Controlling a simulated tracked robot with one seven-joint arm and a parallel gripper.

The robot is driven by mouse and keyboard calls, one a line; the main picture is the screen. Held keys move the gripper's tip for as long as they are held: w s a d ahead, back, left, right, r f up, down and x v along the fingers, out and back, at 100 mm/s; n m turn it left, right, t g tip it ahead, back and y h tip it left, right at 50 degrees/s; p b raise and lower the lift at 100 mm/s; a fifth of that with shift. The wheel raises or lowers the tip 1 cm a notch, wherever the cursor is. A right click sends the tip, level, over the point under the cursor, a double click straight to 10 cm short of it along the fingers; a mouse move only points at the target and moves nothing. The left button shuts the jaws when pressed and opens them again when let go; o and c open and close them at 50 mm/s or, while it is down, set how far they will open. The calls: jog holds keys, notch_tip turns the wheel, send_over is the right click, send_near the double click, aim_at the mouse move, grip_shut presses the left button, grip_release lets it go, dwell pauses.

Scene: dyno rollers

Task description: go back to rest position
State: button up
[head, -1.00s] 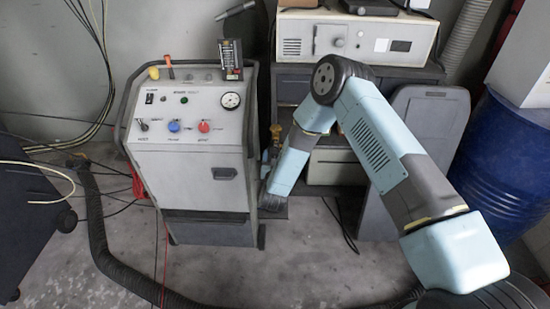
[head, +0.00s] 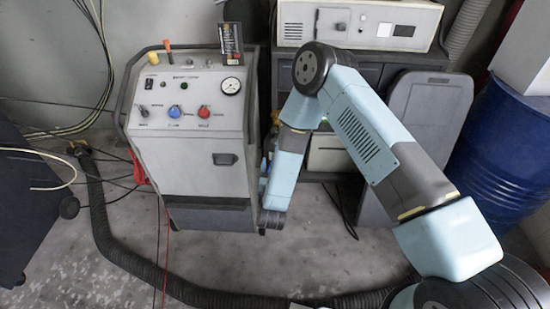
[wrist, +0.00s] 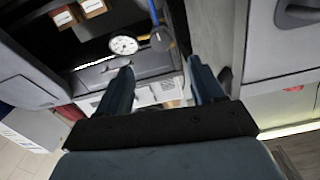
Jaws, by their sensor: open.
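My gripper (wrist: 160,80) shows in the wrist view, its two dark blue fingers spread apart with nothing between them. Beyond the fingers are a white round gauge (wrist: 123,45), a dark recess and grey panels. In the head view my arm reaches from the lower right up to a bent elbow and down beside the right side of the grey control cabinet (head: 195,155). The gripper itself is hidden in the head view. I cannot tell whether the arm touches the cabinet.
The cabinet carries knobs, a gauge (head: 231,86) and a small dark device (head: 231,44) on top. A beige instrument (head: 358,28) stands on a dark shelf behind. A blue barrel (head: 501,150) is at right. A black hose (head: 105,230) crosses the floor.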

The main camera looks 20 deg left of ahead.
jog(key=shift+s+d, duration=0.2)
jog(key=shift+s, duration=0.45)
jog(key=shift+w+r, duration=0.1)
